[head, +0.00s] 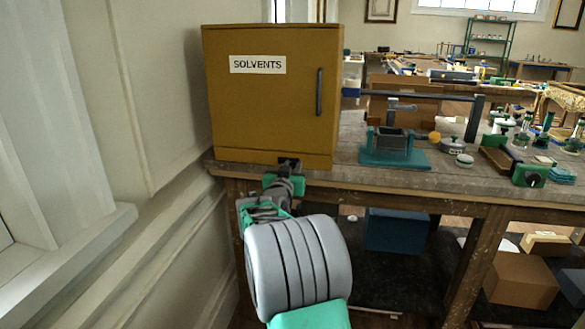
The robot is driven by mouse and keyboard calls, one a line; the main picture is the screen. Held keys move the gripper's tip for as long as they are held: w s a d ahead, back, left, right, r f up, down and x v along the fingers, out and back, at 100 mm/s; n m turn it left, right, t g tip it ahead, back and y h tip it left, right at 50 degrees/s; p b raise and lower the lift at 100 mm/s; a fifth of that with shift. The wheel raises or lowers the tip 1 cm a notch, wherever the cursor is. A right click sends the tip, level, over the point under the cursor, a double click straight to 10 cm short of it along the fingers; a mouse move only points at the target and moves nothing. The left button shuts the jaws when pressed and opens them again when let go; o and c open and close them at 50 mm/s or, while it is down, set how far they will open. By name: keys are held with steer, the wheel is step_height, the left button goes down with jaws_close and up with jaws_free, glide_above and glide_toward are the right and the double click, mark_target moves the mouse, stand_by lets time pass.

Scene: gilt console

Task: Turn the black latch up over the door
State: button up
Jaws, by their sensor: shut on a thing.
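A yellow cabinet (235,115) marked "SOLVENTS" stands at the left end of the wooden bench. Its door is closed, with a dark vertical handle (319,92) near the right edge. The black latch (289,162) shows as a small dark shape at the door's bottom edge. My gripper (287,170) reaches up to it from the front, below the door, and is shut on it. The fingertips and much of the latch are dark and small, and partly hidden by my wrist, so the latch's angle is hard to tell.
A plain wall (165,90) runs close along the left. Right of the cabinet on the bench (345,170) are a green-based vice (390,147), a dark horizontal bar (420,95) and several small tools. A blue box (397,230) stands below the bench.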

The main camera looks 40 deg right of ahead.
jaws_close()
steer(key=shift+r+n, duration=0.1)
steer(key=shift+n, duration=0.2)
steer(key=n, duration=0.1)
steer(key=r+n, duration=0.1)
steer(key=shift+w+a+n, duration=0.1)
steer(key=shift+n, duration=0.2)
steer(key=r+n+p, duration=0.1)
steer(key=n, duration=0.1)
steer(key=w+a+n+p, duration=0.1)
steer(key=n, duration=0.2)
steer(key=r+n+p, duration=0.1)
steer(key=n, duration=0.2)
steer(key=shift+w+a+r, duration=0.15)
steer(key=shift+w+r, duration=0.15)
steer(key=shift+w, duration=0.05)
steer(key=n, duration=0.1)
steer(key=n+p, duration=0.1)
steer(key=w+n+p, duration=0.1)
steer(key=shift+a+r+n, duration=0.25)
steer(key=shift+a+n, duration=0.05)
steer(key=shift+a, duration=0.05)
steer(key=shift+w+a+n+p, duration=0.25)
steer(key=shift+n+p, duration=0.2)
steer(key=shift+n, duration=0.35)
steer(key=shift+w+a+n+p, duration=0.2)
steer(key=shift+n+p, duration=0.25)
steer(key=shift+n, duration=0.35)
steer(key=shift+f, duration=0.1)
